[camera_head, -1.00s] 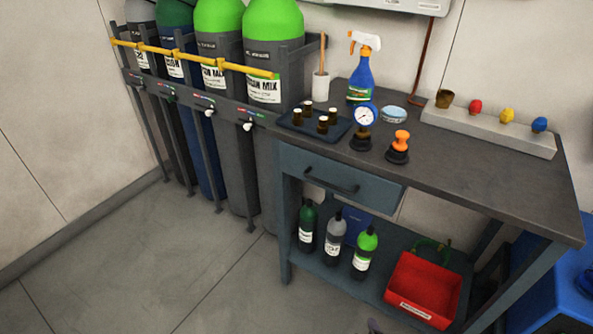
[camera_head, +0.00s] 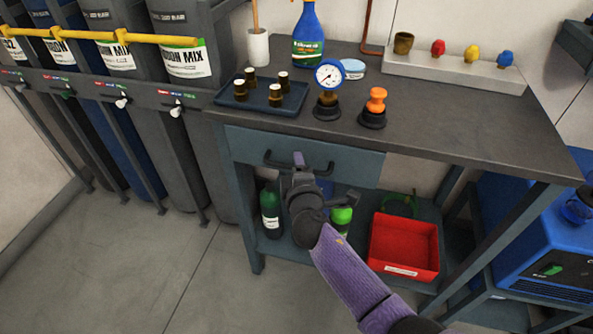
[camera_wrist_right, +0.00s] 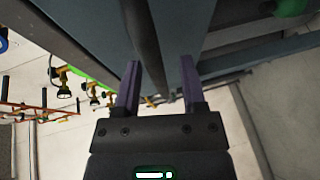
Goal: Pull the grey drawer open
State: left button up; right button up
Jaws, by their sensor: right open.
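The grey drawer (camera_head: 345,163) sits under the workbench top and looks shut. Its dark bar handle (camera_head: 322,172) runs across the front. My right gripper (camera_head: 299,160) is at the handle, its arm coming up from the lower right. In the right wrist view, the gripper's two purple fingers (camera_wrist_right: 158,88) are apart, with the dark handle bar (camera_wrist_right: 143,45) running between them. I cannot tell whether a finger touches it. The gripper hides the middle of the handle in the head view. My left gripper is not in view.
On the bench top (camera_head: 440,125) stand a tray of small bottles (camera_head: 238,100), a pressure gauge (camera_head: 328,80) and an orange-topped part (camera_head: 375,105). Below, the shelf holds bottles (camera_head: 270,212) and a red bin (camera_head: 402,242). Gas cylinders (camera_head: 170,130) stand at left; floor in front is open.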

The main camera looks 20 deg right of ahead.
jog(key=shift+w, duration=0.15)
grip_shut()
dwell(0.8)
dwell(0.3)
